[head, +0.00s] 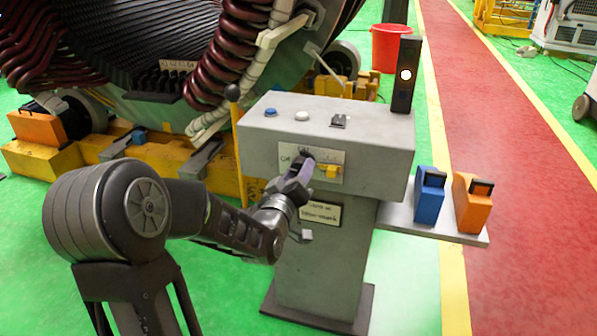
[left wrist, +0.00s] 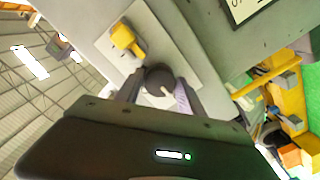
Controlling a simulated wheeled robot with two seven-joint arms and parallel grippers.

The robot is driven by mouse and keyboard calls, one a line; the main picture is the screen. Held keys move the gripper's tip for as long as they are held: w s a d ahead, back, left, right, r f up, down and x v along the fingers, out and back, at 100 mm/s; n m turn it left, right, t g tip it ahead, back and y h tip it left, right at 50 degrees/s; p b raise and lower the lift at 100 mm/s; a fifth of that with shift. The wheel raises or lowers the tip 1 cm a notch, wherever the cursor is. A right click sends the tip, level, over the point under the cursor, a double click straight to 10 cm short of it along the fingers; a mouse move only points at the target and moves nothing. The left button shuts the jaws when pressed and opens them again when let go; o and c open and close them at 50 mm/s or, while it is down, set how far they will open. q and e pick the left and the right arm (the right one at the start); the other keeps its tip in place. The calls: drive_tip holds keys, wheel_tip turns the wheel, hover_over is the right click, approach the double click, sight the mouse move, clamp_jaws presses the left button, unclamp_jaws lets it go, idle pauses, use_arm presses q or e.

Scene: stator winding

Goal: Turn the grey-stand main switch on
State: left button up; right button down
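The grey stand (head: 318,255) stands upright in the head view, with a sloped box on top. Its front carries a pale switch plate (head: 284,150) with a yellow lever (head: 333,172) at right. In the left wrist view the plate also shows the yellow lever (left wrist: 127,40) and a dark round knob (left wrist: 158,78). My left gripper (head: 303,165) is at the plate, left of the lever, and hides the knob in the head view. In the wrist view its fingers (left wrist: 160,90) lie on both sides of the knob; whether they press on it is unclear. My right gripper is out of view.
The box top has a blue button (head: 270,112), a white button (head: 302,116), a small black switch (head: 340,121) and a black post (head: 405,75) with a lit white lamp. Blue (head: 429,196) and orange (head: 472,203) blocks stand on a shelf at right. The large stator (head: 150,50) is behind.

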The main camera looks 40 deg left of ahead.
use_arm(q)
drive_tip(key=c, duration=0.9)
drive_tip(key=shift+m, duration=0.3)
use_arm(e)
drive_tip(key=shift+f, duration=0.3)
use_arm(q)
drive_tip(key=m+b, duration=0.6)
drive_tip(key=m, duration=1.1)
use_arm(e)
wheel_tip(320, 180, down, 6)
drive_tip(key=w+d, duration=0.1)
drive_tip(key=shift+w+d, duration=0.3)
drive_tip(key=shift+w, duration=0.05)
use_arm(q)
drive_tip(key=shift+m, duration=0.3)
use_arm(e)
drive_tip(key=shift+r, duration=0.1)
